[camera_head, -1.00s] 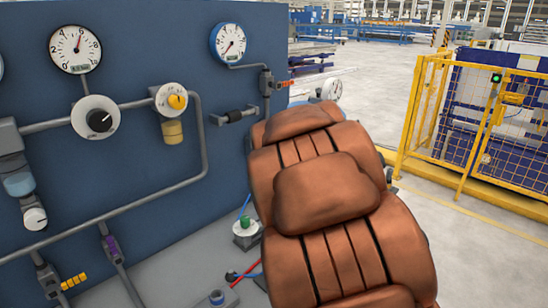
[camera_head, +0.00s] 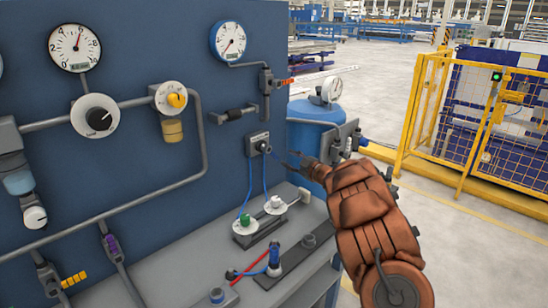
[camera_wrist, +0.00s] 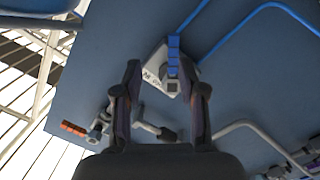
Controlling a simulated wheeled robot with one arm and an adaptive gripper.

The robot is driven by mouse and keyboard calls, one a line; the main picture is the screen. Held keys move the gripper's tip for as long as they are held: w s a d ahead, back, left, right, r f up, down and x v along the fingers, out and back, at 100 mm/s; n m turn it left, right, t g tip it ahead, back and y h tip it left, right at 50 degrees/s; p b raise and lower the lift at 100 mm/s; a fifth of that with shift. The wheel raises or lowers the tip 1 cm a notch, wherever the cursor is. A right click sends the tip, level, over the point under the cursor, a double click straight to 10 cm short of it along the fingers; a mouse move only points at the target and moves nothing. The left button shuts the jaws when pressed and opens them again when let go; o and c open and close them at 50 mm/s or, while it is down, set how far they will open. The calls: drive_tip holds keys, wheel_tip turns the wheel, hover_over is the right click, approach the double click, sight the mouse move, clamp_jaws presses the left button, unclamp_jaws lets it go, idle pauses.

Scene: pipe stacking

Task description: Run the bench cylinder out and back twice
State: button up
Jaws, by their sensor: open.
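My gripper (camera_head: 300,160) is open and empty in front of the blue panel, at the right of a small wall-mounted valve block (camera_head: 260,142) with blue tubes. In the wrist view the two fingers of my gripper (camera_wrist: 160,75) stand apart, and the pale block (camera_wrist: 160,74) with a blue ribbed part (camera_wrist: 173,52) lies ahead between them. I cannot tell contact. A green button (camera_head: 245,220) and a white button (camera_head: 277,202) sit on pale bases on the bench. A blue-ended part (camera_head: 274,259) on a dark rail (camera_head: 300,262) looks like the bench cylinder.
Gauges (camera_head: 75,47), knobs and grey pipes cover the panel at the left. A blue tank (camera_head: 318,125) with a gauge stands behind my arm. A yellow fence (camera_head: 480,130) is at the right.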

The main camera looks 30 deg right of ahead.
sight(275, 157)
drive_tip(key=shift+n+y, duration=0.4)
drive_tip(key=shift+y, duration=0.4)
drive_tip(key=shift+w+a+f+p, duration=0.1)
drive_tip(key=shift+w+a+p, duration=0.25)
drive_tip(key=shift+w, duration=0.35)
drive_tip(key=shift+w+a+f+p, duration=0.1)
drive_tip(key=shift+w+a+p, duration=0.1)
drive_tip(key=shift+w+a, duration=0.4)
drive_tip(key=shift+w+a+f+p, duration=0.1)
drive_tip(key=shift+w+a+p, duration=0.15)
drive_tip(key=shift+w, duration=0.6)
drive_tip(key=shift+p+x, duration=0.35)
drive_tip(key=shift+x, duration=1)
drive_tip(key=shift+c, duration=0.3)
clamp_jaws()
drive_tip(key=shift+f, duration=0.1)
